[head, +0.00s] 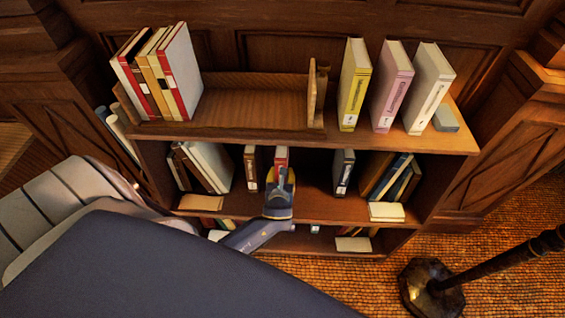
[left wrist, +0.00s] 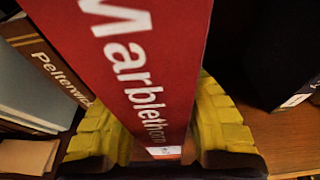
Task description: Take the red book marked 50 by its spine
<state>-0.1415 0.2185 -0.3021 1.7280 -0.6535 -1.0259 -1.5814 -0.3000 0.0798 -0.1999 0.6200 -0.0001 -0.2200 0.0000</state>
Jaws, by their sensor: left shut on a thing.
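The red book (head: 281,156) stands upright on the middle shelf of the bookcase, its top end showing above my gripper in the head view. In the left wrist view its red spine (left wrist: 150,60) fills the middle, with white lettering that begins "Marbletho". I cannot read a 50 on it. My left gripper (head: 281,178) is shut on the red book, its yellow finger pads on either side of the spine in the left wrist view (left wrist: 165,125). The gripper hides the lower part of the book in the head view. My right gripper is not in view.
A brown book (head: 251,168) stands just left of the red one, and a dark book (head: 343,171) stands to the right across a gap. The top shelf (head: 240,128) runs above. A floor stand (head: 430,288) is at the lower right.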

